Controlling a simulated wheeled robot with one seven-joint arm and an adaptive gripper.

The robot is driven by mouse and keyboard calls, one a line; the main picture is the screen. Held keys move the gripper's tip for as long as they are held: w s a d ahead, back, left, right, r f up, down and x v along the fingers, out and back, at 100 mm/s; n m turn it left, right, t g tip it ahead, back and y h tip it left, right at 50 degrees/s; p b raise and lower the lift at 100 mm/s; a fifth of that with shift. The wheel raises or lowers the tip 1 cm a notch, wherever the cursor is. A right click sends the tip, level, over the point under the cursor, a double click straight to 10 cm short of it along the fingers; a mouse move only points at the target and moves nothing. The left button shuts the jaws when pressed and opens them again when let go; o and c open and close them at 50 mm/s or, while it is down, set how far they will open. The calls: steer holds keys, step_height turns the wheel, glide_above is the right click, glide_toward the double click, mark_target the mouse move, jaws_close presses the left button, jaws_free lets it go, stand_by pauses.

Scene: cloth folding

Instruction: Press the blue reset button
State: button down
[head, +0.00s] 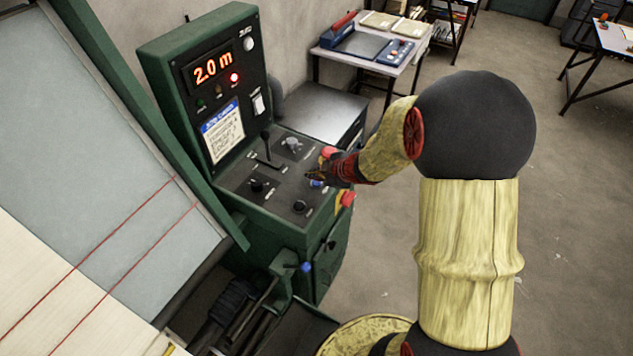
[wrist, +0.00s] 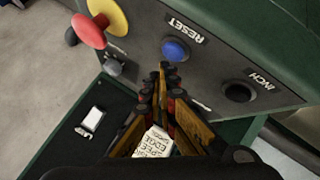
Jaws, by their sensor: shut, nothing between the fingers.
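The blue reset button (wrist: 175,50) sits on the dark control panel, beside the upside-down word RESET in the wrist view. In the head view a small part of the blue button (head: 317,184) shows just below my fingertips. My gripper (wrist: 165,72) is shut and empty. Its fingertips are close to the button, just below it in the wrist view, and the button's face is uncovered there. I cannot tell whether they touch the panel. In the head view my gripper (head: 312,176) reaches over the panel from the right.
A red mushroom button on a yellow base (wrist: 90,29) and a black INCH button (wrist: 238,92) flank the reset button. The green console (head: 270,220) has a lever (head: 266,142), knobs and a lit "2.0 m" display (head: 212,67). A red light (head: 234,77) glows.

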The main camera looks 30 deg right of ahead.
mark_target(315, 184)
steer(key=shift+f, duration=0.1)
steer(key=shift+f, duration=0.3)
steer(key=shift+f+b, duration=0.4)
steer(key=shift+f, duration=0.1)
stand_by(0.8)
steer(key=shift+r, duration=0.15)
steer(key=shift+r+p, duration=0.75)
steer(key=shift+p, duration=0.3)
step_height(315, 184, up, 5)
steer(key=p, duration=0.5)
steer(key=shift+r, duration=0.1)
stand_by(0.5)
